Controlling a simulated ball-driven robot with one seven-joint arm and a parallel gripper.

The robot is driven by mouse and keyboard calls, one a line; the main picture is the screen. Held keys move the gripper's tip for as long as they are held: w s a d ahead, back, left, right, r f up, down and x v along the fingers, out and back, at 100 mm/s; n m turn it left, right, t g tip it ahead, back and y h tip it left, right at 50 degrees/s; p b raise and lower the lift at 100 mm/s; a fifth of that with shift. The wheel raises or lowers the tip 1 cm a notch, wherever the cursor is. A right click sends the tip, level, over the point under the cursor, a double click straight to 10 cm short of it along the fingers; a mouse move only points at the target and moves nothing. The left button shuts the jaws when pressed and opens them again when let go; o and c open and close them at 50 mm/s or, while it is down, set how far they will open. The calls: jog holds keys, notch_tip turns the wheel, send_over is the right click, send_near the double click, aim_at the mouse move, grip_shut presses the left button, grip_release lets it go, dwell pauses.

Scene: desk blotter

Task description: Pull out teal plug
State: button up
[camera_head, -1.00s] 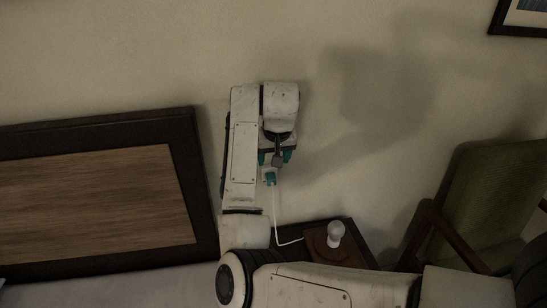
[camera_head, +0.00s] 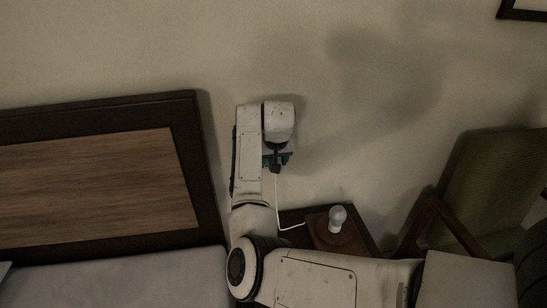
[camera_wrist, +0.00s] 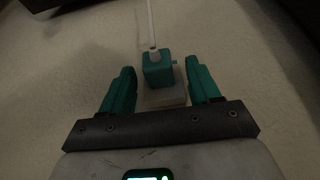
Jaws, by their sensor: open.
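The teal plug (camera_wrist: 158,70) sits in a pale wall socket plate (camera_wrist: 166,98) in the wrist view, with a white cord (camera_wrist: 151,22) leading up from it in the picture. My gripper (camera_wrist: 166,80) is open, with one teal finger on each side of the plug and a visible gap on both sides. In the head view my gripper (camera_head: 277,160) is at the wall above the nightstand; the plug is mostly hidden there behind the gripper and wrist. The cord (camera_head: 277,205) hangs below it and bends toward the nightstand.
A dark nightstand (camera_head: 358,244) carries a brown tray (camera_head: 325,238) with a white bulb-shaped object (camera_head: 337,217). A bed with a wooden headboard (camera_head: 95,190) is at left. A green armchair (camera_head: 490,185) stands at right. The wall above is clear.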

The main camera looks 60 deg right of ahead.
jog(key=c, duration=1.1)
jog(key=shift+s+a, duration=0.15)
jog(key=shift+c, duration=0.2)
jog(key=s+a+p, duration=0.4)
jog(key=shift+a, duration=0.3)
dwell(0.7)
dwell(0.3)
jog(key=shift+r+p, duration=2)
jog(key=shift+p, duration=0.4)
